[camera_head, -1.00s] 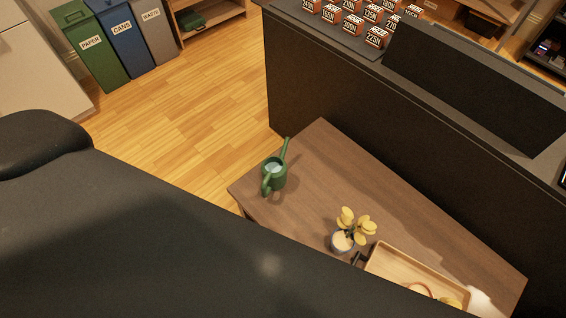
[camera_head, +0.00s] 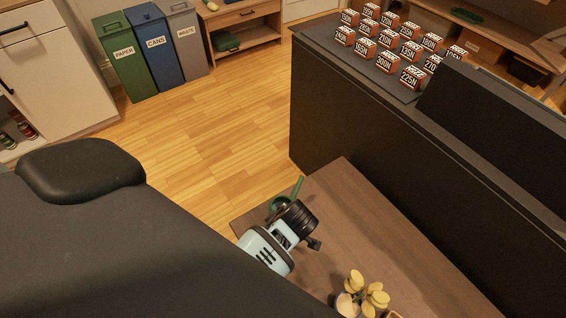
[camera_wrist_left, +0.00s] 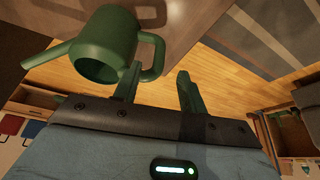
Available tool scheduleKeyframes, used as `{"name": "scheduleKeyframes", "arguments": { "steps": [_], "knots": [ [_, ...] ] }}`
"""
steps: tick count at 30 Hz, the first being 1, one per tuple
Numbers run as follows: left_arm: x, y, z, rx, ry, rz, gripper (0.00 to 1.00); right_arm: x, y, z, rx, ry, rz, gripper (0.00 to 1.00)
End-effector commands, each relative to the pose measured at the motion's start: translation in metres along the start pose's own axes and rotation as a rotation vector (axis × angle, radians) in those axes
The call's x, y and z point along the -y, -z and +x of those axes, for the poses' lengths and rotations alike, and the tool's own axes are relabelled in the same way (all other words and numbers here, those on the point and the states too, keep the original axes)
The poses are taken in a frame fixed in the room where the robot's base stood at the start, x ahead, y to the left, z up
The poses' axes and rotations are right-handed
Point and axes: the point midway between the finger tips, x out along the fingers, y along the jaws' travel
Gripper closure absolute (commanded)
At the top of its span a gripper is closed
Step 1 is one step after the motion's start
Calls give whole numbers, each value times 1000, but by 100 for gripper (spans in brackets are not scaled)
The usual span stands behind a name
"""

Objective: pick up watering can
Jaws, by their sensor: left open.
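The green watering can (camera_head: 279,203) stands near the left corner of the brown table. My left arm partly hides it in the head view, leaving the spout and part of the body showing. In the left wrist view the can (camera_wrist_left: 104,43) is at upper left, with its spout pointing left and its handle toward my left gripper (camera_wrist_left: 160,71). That gripper is open, and its fingers are close to the handle. One fingertip is by the handle loop; I cannot tell whether it touches. My right gripper is not in view.
A yellow flower in a pot (camera_head: 362,292) stands on the table (camera_head: 380,225) to the right of my arm. A dark counter (camera_head: 370,140) with several labelled boxes runs behind the table. Bins (camera_head: 155,45) stand across the open wooden floor.

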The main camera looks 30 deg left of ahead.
Motion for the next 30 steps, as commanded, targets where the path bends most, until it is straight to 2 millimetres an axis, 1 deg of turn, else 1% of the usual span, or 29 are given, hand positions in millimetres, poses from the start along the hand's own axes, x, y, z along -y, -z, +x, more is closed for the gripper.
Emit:
{"name": "scheduleKeyframes", "arguments": {
  "steps": [1, 2, 8, 15, 18, 21, 28, 30],
  "knots": [
    [1, 0, 7, -1, 2, 2, 58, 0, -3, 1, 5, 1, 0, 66],
    [0, 0, 9, -1, 1, 2, 58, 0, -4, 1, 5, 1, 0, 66],
    [0, 0, 14, -1, 0, 1, 58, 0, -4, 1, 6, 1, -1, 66],
    [1, 0, 47, -1, 2, 4, 58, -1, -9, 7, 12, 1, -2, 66],
    [0, 0, 57, 0, 0, 2, 58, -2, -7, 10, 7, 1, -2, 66],
    [0, 0, 62, 0, -1, 2, 58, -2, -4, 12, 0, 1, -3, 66],
    [0, 0, 62, 1, -3, 1, 58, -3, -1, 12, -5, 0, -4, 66],
    [0, 0, 62, 1, -2, 1, 68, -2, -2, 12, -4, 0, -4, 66]
  ]
}}
